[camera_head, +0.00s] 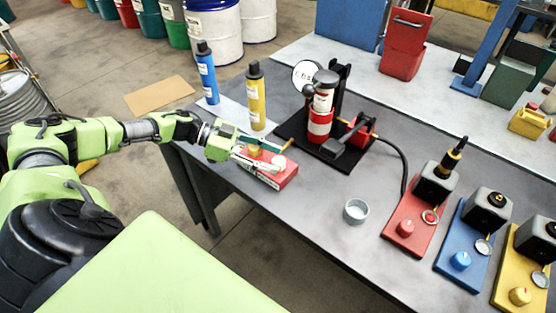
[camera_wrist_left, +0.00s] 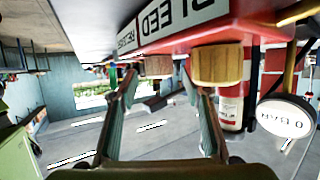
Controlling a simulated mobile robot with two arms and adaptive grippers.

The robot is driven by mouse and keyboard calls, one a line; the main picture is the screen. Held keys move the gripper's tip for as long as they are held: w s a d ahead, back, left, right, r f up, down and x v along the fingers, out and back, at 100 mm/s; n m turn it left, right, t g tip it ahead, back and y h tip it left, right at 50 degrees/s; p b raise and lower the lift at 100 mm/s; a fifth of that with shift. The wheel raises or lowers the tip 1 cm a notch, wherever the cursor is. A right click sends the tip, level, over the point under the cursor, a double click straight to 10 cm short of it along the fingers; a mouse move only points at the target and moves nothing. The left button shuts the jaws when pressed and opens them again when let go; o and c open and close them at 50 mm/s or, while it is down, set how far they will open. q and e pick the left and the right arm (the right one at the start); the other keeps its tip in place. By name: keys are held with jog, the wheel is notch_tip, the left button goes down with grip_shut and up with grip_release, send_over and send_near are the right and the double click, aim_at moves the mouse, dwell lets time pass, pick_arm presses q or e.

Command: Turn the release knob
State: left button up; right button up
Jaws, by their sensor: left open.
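The red box (camera_head: 285,179) sits on the grey table at its near left edge. In the left wrist view the red box (camera_wrist_left: 262,27) fills the top and bears white label plates, one reading "BLEED", the other partly legible. Two round knobs stick out from it, a brown one (camera_wrist_left: 158,67) and a golden one (camera_wrist_left: 217,66). Which one is the release knob I cannot tell for sure. My left gripper (camera_head: 268,157) is at the box. In its wrist view the open fingers (camera_wrist_left: 160,80) have the brown knob between their tips; contact is unclear.
A blue bottle (camera_head: 207,75) and a yellow bottle (camera_head: 256,98) stand behind my left gripper. A black stand holds a red-and-white cylinder (camera_head: 320,115). A grey cup (camera_head: 355,211) and red, blue and yellow units are to the right.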

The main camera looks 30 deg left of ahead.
pick_arm(q)
jog(key=v, duration=0.9)
jog(key=shift+s, duration=0.1)
